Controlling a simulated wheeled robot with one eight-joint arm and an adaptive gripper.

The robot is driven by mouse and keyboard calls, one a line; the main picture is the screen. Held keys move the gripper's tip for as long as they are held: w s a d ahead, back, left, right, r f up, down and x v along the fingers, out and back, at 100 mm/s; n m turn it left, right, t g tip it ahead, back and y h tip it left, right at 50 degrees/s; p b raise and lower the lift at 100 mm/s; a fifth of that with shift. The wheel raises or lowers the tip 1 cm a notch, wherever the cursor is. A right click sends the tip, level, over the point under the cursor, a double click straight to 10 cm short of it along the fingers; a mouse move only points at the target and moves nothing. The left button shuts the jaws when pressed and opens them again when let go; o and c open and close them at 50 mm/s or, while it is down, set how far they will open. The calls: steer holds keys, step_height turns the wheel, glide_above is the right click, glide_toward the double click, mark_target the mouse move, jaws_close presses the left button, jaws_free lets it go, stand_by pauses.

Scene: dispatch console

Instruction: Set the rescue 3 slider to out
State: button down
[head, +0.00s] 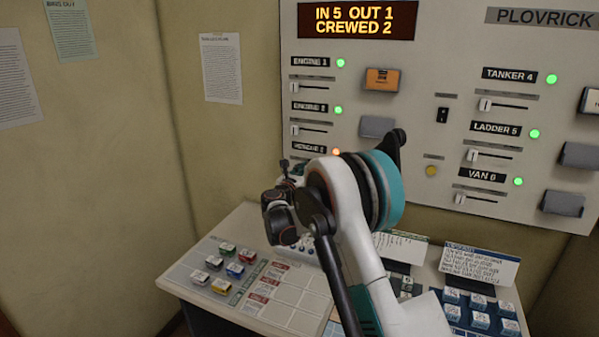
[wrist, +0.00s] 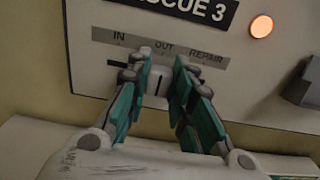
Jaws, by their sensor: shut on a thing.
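The rescue 3 label (wrist: 185,10) is at the top of the wrist view, cut off at its left. Below it, a strip reads IN, OUT and REPAIR from left to right. The white slider knob (wrist: 156,82), with a dark line, shows between my fingers, below the word OUT. My gripper (wrist: 162,70) is shut on this knob; its fingers hide most of the slot. In the head view the rescue 3 label (head: 308,148) is partly visible, and my arm hides the slider. The rescue 3 lamp (wrist: 261,26) glows orange.
The display (head: 357,20) reads IN 5 OUT 1 CREWED 2. The other unit lamps are green. A dark block (wrist: 302,85) sticks out to the right of the slider. The sloping desk (head: 230,225) with coloured buttons lies below the panel.

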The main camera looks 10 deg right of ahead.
steer(key=c, duration=1.4)
jaws_free()
steer(key=shift+a, duration=0.1)
steer(key=v, duration=1.2)
